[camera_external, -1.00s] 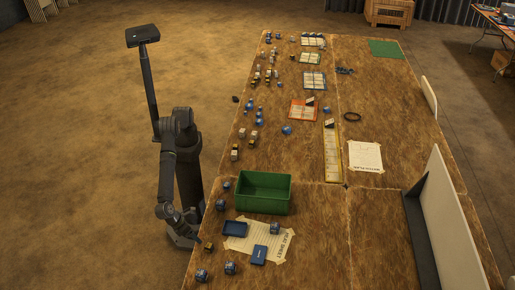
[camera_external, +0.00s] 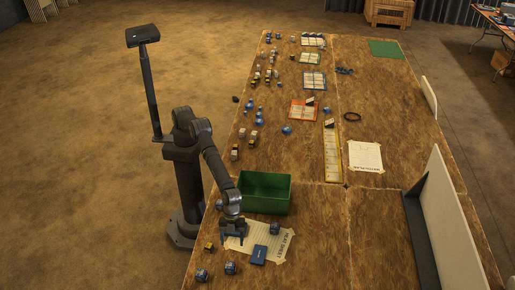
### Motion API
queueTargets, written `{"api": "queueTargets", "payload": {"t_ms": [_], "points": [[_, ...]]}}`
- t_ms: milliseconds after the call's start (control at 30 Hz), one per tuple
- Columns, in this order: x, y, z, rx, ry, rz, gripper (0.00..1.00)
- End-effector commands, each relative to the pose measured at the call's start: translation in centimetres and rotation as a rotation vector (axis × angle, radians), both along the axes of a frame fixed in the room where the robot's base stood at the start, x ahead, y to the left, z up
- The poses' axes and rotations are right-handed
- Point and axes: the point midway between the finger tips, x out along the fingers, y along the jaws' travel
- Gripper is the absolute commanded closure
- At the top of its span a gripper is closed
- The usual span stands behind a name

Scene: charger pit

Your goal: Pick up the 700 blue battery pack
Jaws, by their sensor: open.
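Several small blue packs sit on the near part of the wooden table. One pack (camera_external: 275,229) is at the right side of the white paper sheet, one (camera_external: 231,268) is near the front, and one (camera_external: 201,275) is at the front left. A flat blue piece (camera_external: 259,255) lies at the sheet's lower edge. Any number on them is too small to read. My gripper (camera_external: 232,239) is open and points down at the sheet's left part. It covers the blue tray-like item there. I cannot tell its height above it or whether they touch.
A green bin (camera_external: 265,186) stands just behind my gripper. A small yellow-and-black block (camera_external: 209,246) is to the left. The sheet (camera_external: 272,240) is taped down. Many small items and cards fill the far left table.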

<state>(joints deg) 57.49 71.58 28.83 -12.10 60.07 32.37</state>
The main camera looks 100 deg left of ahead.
Motion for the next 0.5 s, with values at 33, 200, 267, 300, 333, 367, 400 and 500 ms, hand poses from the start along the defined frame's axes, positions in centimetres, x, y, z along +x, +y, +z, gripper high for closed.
{"api": "queueTargets", "payload": {"t_ms": [33,200,267,300,333,367,400,500], "points": [[0.0,-0.4,-1.1,0.002,0.001,0.0,0.33],[0.0,-1.4,-3.6,0.002,0.0,-0.001,0.33],[0.1,-1.7,-4.2,0.001,0.0,-0.001,0.33],[0.1,-1.8,-4.6,0.001,0.0,-0.001,0.33],[0.1,-2.0,-4.7,0.0,-0.001,-0.001,0.33],[0.1,-2.0,-4.9,0.0,-0.001,-0.001,0.33],[0.1,-2.1,-5.1,0.001,0.0,-0.001,0.33],[0.1,-2.2,-5.4,0.001,-0.001,-0.001,0.33]]}}
